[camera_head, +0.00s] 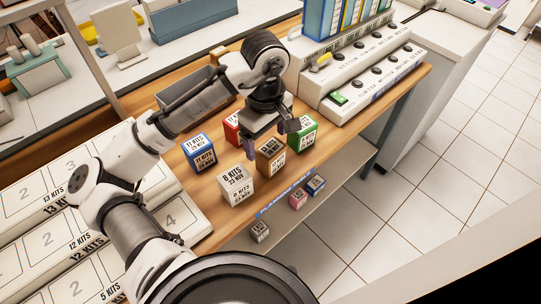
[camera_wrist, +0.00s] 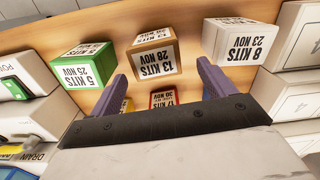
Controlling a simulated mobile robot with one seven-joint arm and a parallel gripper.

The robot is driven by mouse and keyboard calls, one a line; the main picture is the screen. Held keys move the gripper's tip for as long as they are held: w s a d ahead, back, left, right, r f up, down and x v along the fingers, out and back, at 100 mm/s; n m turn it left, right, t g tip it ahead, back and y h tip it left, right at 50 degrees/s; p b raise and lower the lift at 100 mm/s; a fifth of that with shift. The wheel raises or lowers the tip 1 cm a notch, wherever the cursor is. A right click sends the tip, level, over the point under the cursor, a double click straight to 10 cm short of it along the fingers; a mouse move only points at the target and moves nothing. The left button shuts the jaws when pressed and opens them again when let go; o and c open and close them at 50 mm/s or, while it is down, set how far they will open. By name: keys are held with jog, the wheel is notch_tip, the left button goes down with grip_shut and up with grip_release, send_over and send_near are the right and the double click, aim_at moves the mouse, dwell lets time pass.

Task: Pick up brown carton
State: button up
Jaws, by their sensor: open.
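The brown carton (camera_head: 270,157) stands on the wooden bench top near its front edge, between a white carton and a green one. Its label shows in the wrist view (camera_wrist: 153,57), upside down, reading 13 KITS 22 NOV. My gripper (camera_head: 269,141) is above and just behind the brown carton in the head view, and its fingers hide part of the carton's surroundings. In the wrist view my gripper (camera_wrist: 161,76) is open with two purple fingers spread apart. The brown carton lies ahead of the gap between them. Nothing is held.
Close by stand the white carton (camera_head: 236,186), green carton (camera_head: 303,134), red carton (camera_head: 232,127) and blue carton (camera_head: 199,152). A grey bin (camera_head: 190,90) and a white button rack (camera_head: 370,75) are behind. Small boxes, one pink (camera_head: 298,200), sit on the lower shelf.

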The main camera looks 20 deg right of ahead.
aim_at(269, 147)
jog(key=shift+s+d+f+p, duration=0.1)
jog(key=shift+d+f+p, duration=0.1)
jog(key=shift+f, duration=1.5)
jog(key=shift+s+d+f+p, duration=0.1)
jog(key=shift+f+p, duration=0.05)
jog(key=shift+f, duration=1.5)
jog(key=c, duration=1.1)
jog(key=shift+r, duration=0.1)
notch_tip(269, 147, up, 20)
